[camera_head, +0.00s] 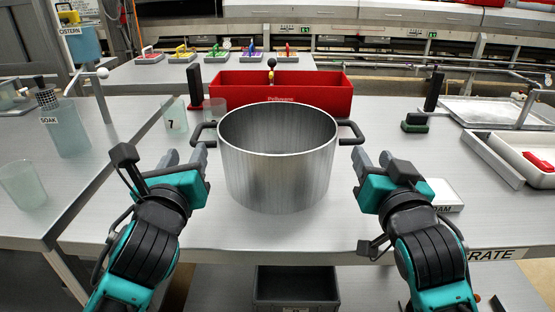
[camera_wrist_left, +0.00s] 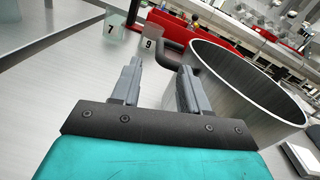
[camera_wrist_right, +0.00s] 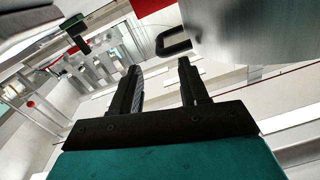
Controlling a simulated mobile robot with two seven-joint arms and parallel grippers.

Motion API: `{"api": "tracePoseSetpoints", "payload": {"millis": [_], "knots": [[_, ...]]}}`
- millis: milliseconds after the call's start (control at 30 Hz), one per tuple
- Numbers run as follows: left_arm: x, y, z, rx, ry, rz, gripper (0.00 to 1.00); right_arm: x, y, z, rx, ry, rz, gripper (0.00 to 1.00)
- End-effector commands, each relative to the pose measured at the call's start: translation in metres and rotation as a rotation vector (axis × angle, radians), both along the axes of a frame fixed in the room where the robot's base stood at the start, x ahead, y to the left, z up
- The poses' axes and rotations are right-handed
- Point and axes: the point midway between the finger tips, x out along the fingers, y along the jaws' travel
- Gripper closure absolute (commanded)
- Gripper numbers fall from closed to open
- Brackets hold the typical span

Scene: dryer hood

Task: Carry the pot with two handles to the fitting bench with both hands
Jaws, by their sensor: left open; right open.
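The pot (camera_head: 277,175) is a large brushed-metal cylinder standing upright on the metal table, open at the top and empty as far as I see. Its two dark loop handles stick out near the rim, the left handle (camera_head: 203,132) and the right handle (camera_head: 351,132). My left gripper (camera_head: 184,156) is open just below and in front of the left handle; the left wrist view shows that handle (camera_wrist_left: 172,52) beyond the fingertips. My right gripper (camera_head: 372,158) is open near the right handle, which the right wrist view shows (camera_wrist_right: 174,42) beyond the fingertips. I cannot make out which surface is the fitting bench.
A red bin (camera_head: 290,90) stands behind the pot. A bottle (camera_head: 62,125) and a glass (camera_head: 22,185) are on the left table. A grey crate (camera_head: 296,288) sits below.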

Motion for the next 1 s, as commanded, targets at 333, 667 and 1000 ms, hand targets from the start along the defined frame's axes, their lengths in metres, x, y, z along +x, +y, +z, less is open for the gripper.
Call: {"api": "tracePoseSetpoints", "payload": {"millis": [333,667,1000], "knots": [[0.066,0.004,0.000,-0.002,0.001,0.001,0.56,0.066,0.003,0.001,-0.003,-0.002,0.000,0.56],[0.094,0.005,0.000,-0.001,0.001,0.000,0.56,0.094,0.005,0.000,-0.002,-0.001,0.001,0.56],[0.096,0.005,0.000,-0.001,0.001,-0.001,0.57,0.096,0.005,0.000,-0.001,0.000,0.000,0.57]]}}
